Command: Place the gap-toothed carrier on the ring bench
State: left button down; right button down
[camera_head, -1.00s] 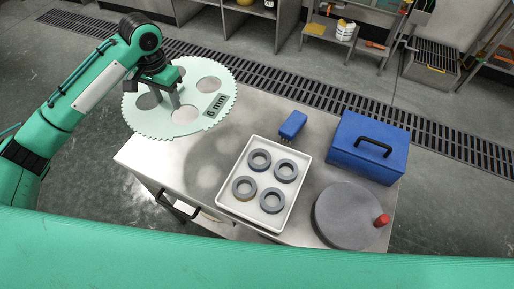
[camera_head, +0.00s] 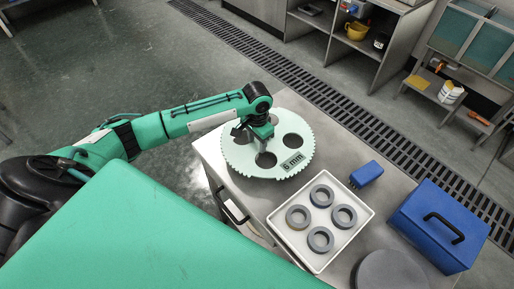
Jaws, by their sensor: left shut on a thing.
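The carrier (camera_head: 290,160) is a pale green toothed disc with several round holes and a "6 mm" label. It lies flat over the left end of the steel ring bench (camera_head: 335,130). My left gripper (camera_head: 262,146) comes in from the left above the disc and is shut on it near its middle. The gripper hides part of the disc, and I cannot tell whether the disc touches the bench top. A white tray (camera_head: 348,239) with several grey rings (camera_head: 322,196) stands on the bench, just below the disc in view. My right gripper is not in view.
A blue brush-like block (camera_head: 366,174), a blue case (camera_head: 437,222) with a black handle and a round grey plate (camera_head: 392,272) take up the bench's right part. Shelves (camera_head: 345,40) stand behind a floor grate (camera_head: 300,80). Bare bench top shows behind the disc.

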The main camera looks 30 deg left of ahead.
aim_at(257, 146)
pick_arm(q)
jog(key=shift+f, duration=2.3)
jog(key=c, duration=0.7)
grip_release()
jog(key=shift+s, duration=0.1)
notch_tip(257, 146, up, 12)
jog(key=shift+b, duration=0.45)
